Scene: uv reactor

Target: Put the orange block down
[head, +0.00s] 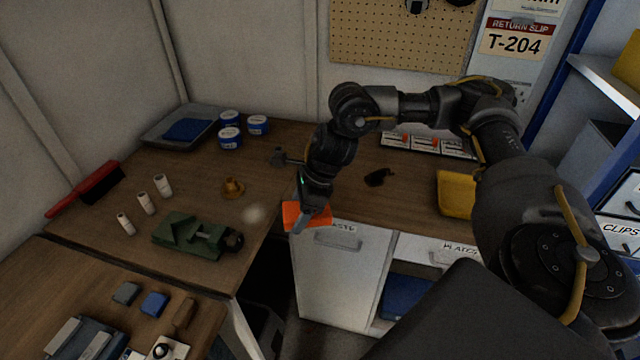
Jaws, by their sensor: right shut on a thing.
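The orange block (292,215) is in the head view, near the front edge of the wooden worktop. My right gripper (304,219) points down and is shut on the block. The block seems to be above the white cabinet with a partly hidden label; I cannot tell whether it touches anything below. The gripper covers part of the block. My left gripper is not in view.
A green device (190,236), a brass-coloured piece (233,188) and white cylinders (146,203) stand left on the worktop. Blue-and-white tins (230,138) and a grey tray (156,137) are behind. A yellow bin (455,195) is right. Small blocks (154,303) lie front left.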

